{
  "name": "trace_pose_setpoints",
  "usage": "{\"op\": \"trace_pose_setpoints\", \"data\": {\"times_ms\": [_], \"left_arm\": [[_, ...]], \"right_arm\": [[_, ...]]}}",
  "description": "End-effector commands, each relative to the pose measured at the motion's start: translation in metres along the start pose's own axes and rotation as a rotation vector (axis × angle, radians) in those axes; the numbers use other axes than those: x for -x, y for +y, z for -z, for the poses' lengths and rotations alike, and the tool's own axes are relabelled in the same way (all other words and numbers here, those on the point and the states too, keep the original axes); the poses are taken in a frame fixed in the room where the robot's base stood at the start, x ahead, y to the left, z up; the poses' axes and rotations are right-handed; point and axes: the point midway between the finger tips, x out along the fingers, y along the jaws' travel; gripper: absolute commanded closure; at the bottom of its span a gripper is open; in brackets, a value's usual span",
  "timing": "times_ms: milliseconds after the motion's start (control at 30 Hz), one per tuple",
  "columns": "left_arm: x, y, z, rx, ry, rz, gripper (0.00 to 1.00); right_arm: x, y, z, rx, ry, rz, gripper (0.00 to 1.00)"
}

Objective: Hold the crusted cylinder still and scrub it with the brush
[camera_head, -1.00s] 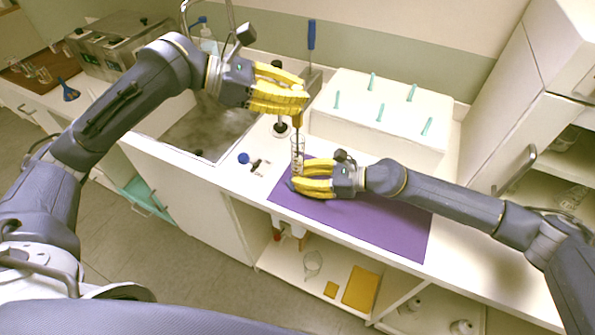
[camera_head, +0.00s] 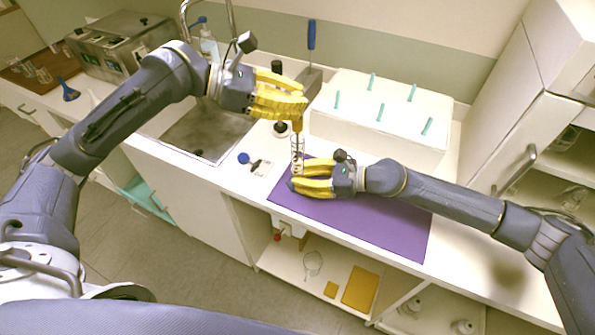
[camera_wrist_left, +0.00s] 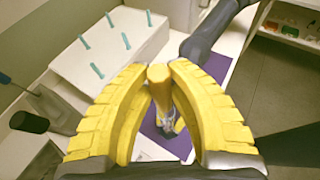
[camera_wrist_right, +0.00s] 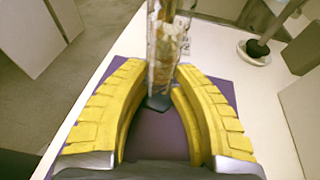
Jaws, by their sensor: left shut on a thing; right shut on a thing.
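The crusted cylinder (camera_head: 297,155) is clear glass with pale brown crust and stands upright over the purple mat's left end. My right gripper (camera_head: 294,180) is shut on it low down, from the right. In the right wrist view the cylinder (camera_wrist_right: 163,50) rises beyond the yellow fingertips, with a dark foot below. My left gripper (camera_head: 304,106) is above the cylinder, shut on the brush (camera_head: 297,127). The brush's tan handle (camera_wrist_left: 158,75) shows between the fingers in the left wrist view and points down at the cylinder. Its bristles are hard to make out inside the glass.
The purple mat (camera_head: 390,225) is bare to the right. A white drying block with teal pegs (camera_head: 350,125) stands behind. The sink (camera_head: 205,135) is at the left, and a small blue-capped item (camera_head: 244,158) lies left of the mat. The counter's front edge is close.

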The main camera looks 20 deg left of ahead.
Motion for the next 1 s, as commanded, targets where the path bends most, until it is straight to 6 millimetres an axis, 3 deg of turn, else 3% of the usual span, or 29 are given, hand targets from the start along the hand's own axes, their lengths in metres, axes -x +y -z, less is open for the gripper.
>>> {"op": "trace_pose_setpoints", "data": {"times_ms": [533, 1000], "left_arm": [[0.013, 0.0, -0.03, -0.002, -0.002, 0.0, 1.0], [0.015, 0.0, -0.035, 0.0, -0.001, 0.0, 1.0]], "right_arm": [[0.0, 0.0, 0.0, 0.0, 0.0, 0.0, 0.91], [0.0, 0.0, 0.0, 0.0, 0.0, 0.0, 0.91]]}}
